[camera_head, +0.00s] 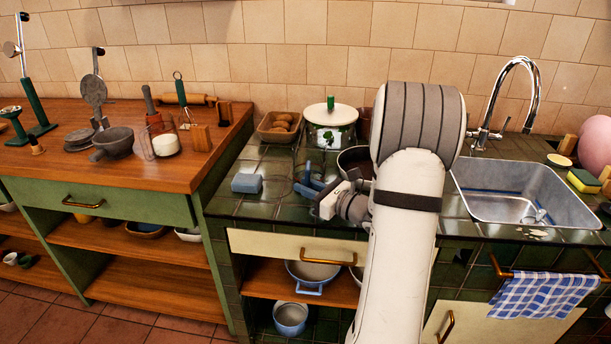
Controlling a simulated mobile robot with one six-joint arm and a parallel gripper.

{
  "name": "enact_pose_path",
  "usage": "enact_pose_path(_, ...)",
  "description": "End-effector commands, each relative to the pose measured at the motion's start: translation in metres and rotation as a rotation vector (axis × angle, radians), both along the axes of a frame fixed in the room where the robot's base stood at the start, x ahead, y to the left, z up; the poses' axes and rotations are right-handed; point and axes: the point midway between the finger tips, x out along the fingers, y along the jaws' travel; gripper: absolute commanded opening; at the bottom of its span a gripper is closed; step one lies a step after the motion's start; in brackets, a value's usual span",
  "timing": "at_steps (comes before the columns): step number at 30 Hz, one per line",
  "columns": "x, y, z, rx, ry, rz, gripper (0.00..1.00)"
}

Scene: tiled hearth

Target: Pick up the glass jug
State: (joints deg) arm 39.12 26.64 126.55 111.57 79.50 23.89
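A small clear, glass-like vessel (146,145) stands on the wooden counter at the left, beside a white-filled jar (167,144). It is the likeliest glass jug, but it is too small and faint to be sure. My gripper (302,180) is over the dark green tiled counter, well to the right of that vessel. Its blue fingers look spread apart with nothing between them. My arm hides part of the counter and a dark pan (354,160).
A blue-grey block (247,183) lies left of my gripper. Behind stand a lidded white pot (330,122) and a wooden tray (279,127). A grey mortar (114,142) is on the wooden counter (130,173). A steel sink (520,190) is at right.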

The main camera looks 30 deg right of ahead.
Motion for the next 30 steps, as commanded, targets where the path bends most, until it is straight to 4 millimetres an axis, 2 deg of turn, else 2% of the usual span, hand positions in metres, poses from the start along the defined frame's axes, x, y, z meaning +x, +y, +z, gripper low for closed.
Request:
enact_pose_path(6,0.0003,-0.0002,0.0,0.0,0.0,-0.001,0.18)
enact_pose_path(13,0.0,-0.0004,0.0,0.0,0.0,-0.001,0.0)
enact_pose_path(30,-0.0003,-0.0012,0.0,0.0,0.001,-0.003,0.0)
